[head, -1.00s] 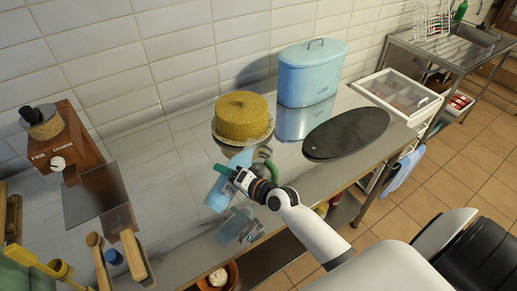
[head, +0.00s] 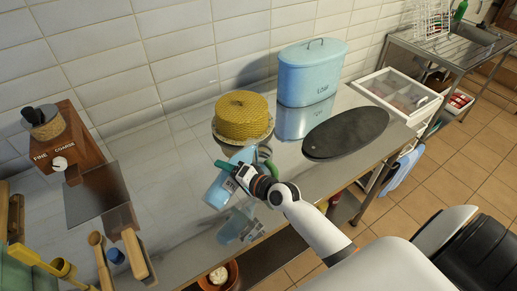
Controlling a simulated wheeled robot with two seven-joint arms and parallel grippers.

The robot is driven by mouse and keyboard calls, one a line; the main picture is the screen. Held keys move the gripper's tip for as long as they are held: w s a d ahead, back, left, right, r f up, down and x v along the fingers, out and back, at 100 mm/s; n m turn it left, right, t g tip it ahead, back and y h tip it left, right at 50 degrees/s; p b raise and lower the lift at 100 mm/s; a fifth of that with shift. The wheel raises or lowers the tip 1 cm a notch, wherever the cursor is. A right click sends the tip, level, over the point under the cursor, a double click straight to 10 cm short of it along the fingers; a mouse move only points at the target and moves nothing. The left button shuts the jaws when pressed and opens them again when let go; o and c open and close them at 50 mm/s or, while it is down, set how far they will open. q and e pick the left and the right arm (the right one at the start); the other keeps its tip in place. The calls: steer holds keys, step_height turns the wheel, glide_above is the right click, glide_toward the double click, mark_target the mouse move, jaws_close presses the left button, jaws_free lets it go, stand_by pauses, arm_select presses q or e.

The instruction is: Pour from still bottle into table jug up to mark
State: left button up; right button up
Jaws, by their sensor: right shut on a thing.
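My right gripper (head: 247,177) comes in from the lower right and is shut at a tilted light blue vessel (head: 216,194) above the steel table (head: 180,235). The vessel slants from upper right to lower left, and the gripper covers part of it. I take it for the still bottle, but cannot tell for sure. A dark green piece (head: 223,165) lies at the fingertips and a green curved piece (head: 265,153) shows behind the gripper. A pale blue shape (head: 236,226) below may be a reflection or the table jug; mark and liquid level cannot be made out. My left gripper is not in view.
A yellow woven cake-shaped thing (head: 243,115) stands on a plate behind. A blue lidded tin (head: 311,72) and a dark oval board (head: 346,132) are to the right. A grinder (head: 62,145) and wooden-handled tools (head: 136,253) stand at left. The table's left middle is clear.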

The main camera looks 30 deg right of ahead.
steer(key=shift+w+d+r+m+p, duration=0.2)
steer(key=shift+d+r+m+p, duration=0.1)
steer(key=shift+r+m+p, duration=0.25)
stand_by(1.4)
steer(key=shift+r+y, duration=0.1)
steer(key=shift+y, duration=0.2)
stand_by(1.5)
